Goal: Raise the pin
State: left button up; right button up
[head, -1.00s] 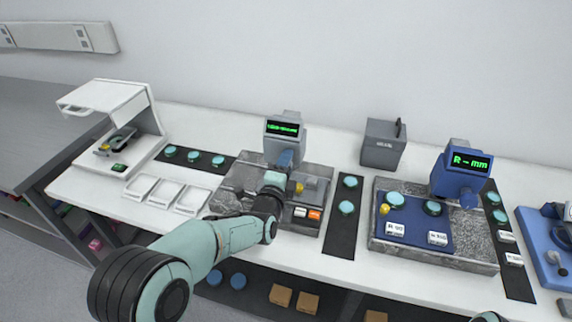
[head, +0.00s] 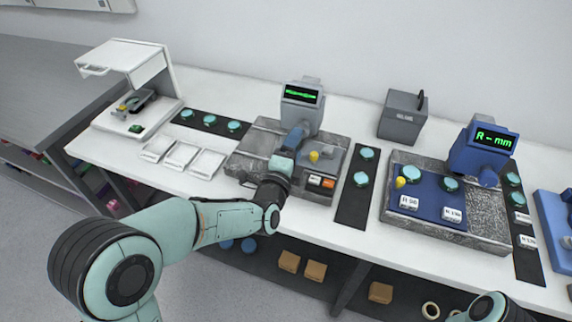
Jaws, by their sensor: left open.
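The grey instrument (head: 301,106) with a lit green display stands on a dark speckled stone base (head: 262,127). A blue part (head: 293,138) hangs at its front, and a yellow knob (head: 314,156) sits to the right. I cannot pick out the pin; my left gripper and wrist cover the area under the blue part. My left gripper (head: 283,163) is over the front of the stone base, just below the blue part, open; its fingertips are hard to see. Whether it touches anything I cannot tell. Part of my right arm shows at the bottom right; its gripper is out of view.
White and orange buttons (head: 322,181) sit right of my left gripper. White trays (head: 182,155) and a dark mat with teal discs (head: 210,122) lie to the left. A blue instrument (head: 482,150) stands right, a grey box (head: 402,115) behind. A shelf below holds brown blocks (head: 289,262).

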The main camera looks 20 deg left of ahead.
pick_arm(q)
jog(key=s, duration=0.7)
pick_arm(e)
jog(key=shift+f, duration=0.1)
pick_arm(q)
jog(key=shift+a+f, duration=0.1)
pick_arm(e)
jog(key=shift+s, duration=0.15)
